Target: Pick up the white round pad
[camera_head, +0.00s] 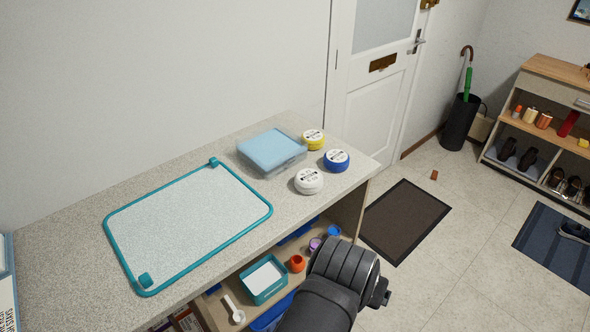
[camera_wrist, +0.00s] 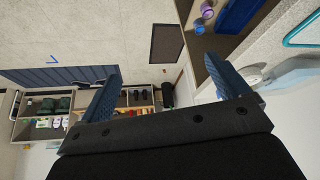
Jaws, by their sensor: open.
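The white round pad (camera_head: 309,181) lies flat on the speckled counter (camera_head: 225,262) near its front right edge, with dark print on its top. A blue round pad (camera_head: 336,161) and a yellow round pad (camera_head: 313,140) lie close behind it. My gripper (camera_wrist: 161,62) is open and empty, its two blue fingers wide apart in the wrist view. In the head view my dark arm is in front of the counter, below and right of the white pad, apart from it; the fingers are not clear there. I cannot make out the white pad surely in the wrist view.
A light blue lidded box (camera_head: 272,152) stands left of the pads. A teal-rimmed board (camera_head: 190,222) covers much of the counter. The shelf below holds a teal bin (camera_head: 263,280) and an orange cup (camera_head: 297,263).

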